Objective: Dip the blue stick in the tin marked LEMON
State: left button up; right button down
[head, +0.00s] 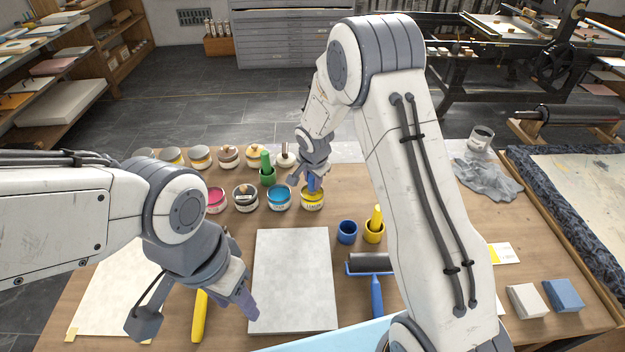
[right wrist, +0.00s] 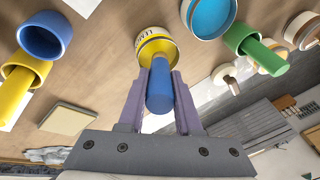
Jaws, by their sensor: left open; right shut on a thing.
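The tin marked LEMON (head: 312,202) is a small tin with a yellow top, at the right end of the front row of tins. It also shows in the right wrist view (right wrist: 152,42). My right gripper (head: 313,183) is over this tin, shut on the blue stick (right wrist: 160,88). The stick's lower end meets the tin's yellow mouth; how deep it reaches I cannot tell. My left gripper (head: 243,300) is open and empty, above the table by the left edge of the grey slab.
An empty blue cup (head: 347,232) and a yellow cup (head: 374,234) with a yellow stick stand to the right. A blue tin (head: 279,200) is close on the left, a green cup (head: 267,177) with a green stick behind. A roller (head: 371,265) lies in front.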

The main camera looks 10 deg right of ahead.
jog(key=shift+s+f+b, duration=0.1)
jog(key=shift+f+b, duration=0.35)
jog(key=shift+b, duration=0.3)
dwell(1.9)
jog(key=shift+r, duration=0.1)
jog(key=shift+r+p, duration=2.1)
jog(key=shift+r, duration=1.35)
